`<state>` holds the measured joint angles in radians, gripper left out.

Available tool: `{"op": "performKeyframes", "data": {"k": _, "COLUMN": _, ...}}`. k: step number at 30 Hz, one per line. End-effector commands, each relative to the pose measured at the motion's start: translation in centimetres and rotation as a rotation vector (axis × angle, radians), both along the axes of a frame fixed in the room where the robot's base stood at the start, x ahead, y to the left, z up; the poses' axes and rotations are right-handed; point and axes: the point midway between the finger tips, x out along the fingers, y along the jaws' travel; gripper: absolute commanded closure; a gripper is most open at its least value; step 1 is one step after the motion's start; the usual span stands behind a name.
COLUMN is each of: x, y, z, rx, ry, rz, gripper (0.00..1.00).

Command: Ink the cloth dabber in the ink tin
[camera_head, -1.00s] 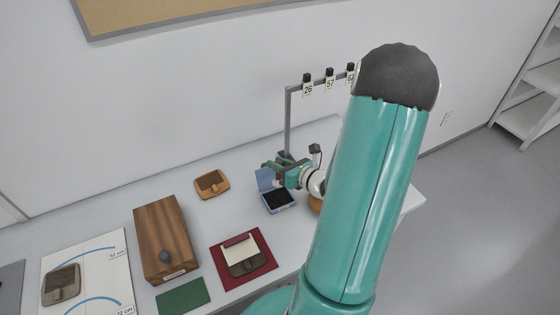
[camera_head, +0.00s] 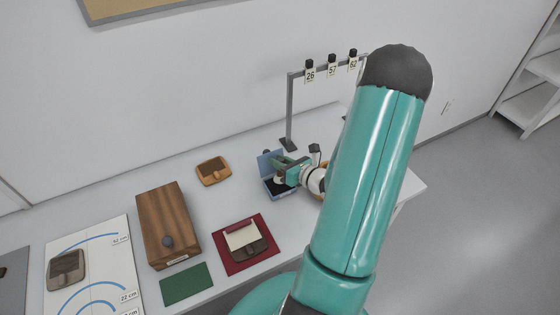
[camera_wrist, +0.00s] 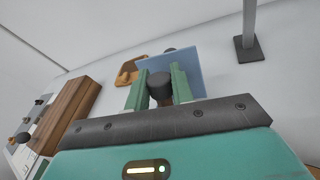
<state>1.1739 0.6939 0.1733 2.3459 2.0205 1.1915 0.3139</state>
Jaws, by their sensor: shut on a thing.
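The ink tin (camera_head: 283,195) is a small blue box with its lid standing open at the back, on the table near the middle. In the wrist view its blue lid (camera_wrist: 188,62) shows behind my fingers. My gripper (camera_head: 284,170) is right over the tin, low down. It is shut on the dabber, whose dark round handle (camera_wrist: 160,84) shows between the green fingers in the wrist view. The dabber's cloth end is mostly hidden by my gripper. I cannot tell whether it touches the black ink pad.
A wooden box (camera_head: 165,220), a brown tray (camera_head: 213,170), a red mat (camera_head: 262,261) with a sherd and pale card, and a green mat (camera_head: 186,284) lie to the left. A grey rack (camera_head: 291,110) with numbered tags stands behind the tin.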

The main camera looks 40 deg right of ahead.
Motion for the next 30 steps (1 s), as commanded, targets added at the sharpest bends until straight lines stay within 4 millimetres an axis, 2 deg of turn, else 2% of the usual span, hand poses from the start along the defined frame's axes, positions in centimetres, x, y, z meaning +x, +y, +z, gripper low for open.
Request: {"op": "performKeyframes", "data": {"k": 30, "x": 0.0, "y": -0.02, "z": -0.74, "rx": 0.0, "ry": -0.001, "rz": 0.0, "gripper": 0.99}}
